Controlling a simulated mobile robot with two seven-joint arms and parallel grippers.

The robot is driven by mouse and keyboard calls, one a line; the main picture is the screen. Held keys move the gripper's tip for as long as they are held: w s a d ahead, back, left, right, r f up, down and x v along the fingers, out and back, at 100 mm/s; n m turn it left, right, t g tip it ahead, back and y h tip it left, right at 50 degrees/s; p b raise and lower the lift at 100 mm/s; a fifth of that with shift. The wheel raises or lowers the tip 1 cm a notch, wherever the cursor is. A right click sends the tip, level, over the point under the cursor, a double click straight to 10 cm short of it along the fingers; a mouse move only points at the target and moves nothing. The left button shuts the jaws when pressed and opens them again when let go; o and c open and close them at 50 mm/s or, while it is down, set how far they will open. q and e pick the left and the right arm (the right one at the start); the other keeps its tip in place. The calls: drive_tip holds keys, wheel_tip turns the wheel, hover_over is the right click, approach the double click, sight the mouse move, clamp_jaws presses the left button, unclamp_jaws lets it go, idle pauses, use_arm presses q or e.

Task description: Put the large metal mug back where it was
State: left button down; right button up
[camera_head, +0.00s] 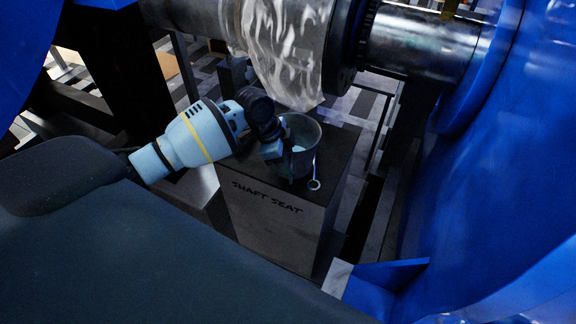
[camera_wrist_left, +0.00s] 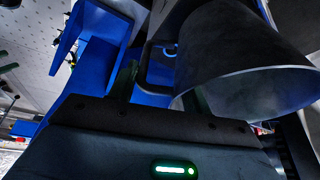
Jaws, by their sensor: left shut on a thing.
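The large metal mug (camera_head: 303,136) is a grey, open-topped vessel above the block lettered SHAFT SEAT (camera_head: 262,213). I cannot tell whether its base touches the block's dark top. My left gripper (camera_head: 284,152) reaches in from the left and is shut on the mug at its near left side, hiding part of it. In the left wrist view the mug (camera_wrist_left: 240,62) fills the upper right, tilted in the picture, and the left gripper (camera_wrist_left: 163,92) shows at its lower left. My right gripper is in neither view.
A small ring-ended metal tool (camera_head: 314,184) lies at the block's front right edge, close to the mug. A thick metal shaft (camera_head: 285,45) with a draped, shiny sheet passes just above and behind. A large blue housing (camera_head: 500,190) stands at the right.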

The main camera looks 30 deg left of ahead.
use_arm(q)
drive_tip(key=shift+w+r, duration=0.15)
drive_tip(key=shift+w, duration=0.05)
drive_tip(key=f, duration=0.3)
drive_tip(key=shift+w+a+f, duration=0.2)
drive_tip(key=shift+w+f, duration=0.05)
drive_tip(key=shift+f, duration=0.15)
drive_tip(key=c, duration=0.7)
unclamp_jaws()
drive_tip(key=shift+f, duration=0.15)
drive_tip(key=shift+o, duration=0.2)
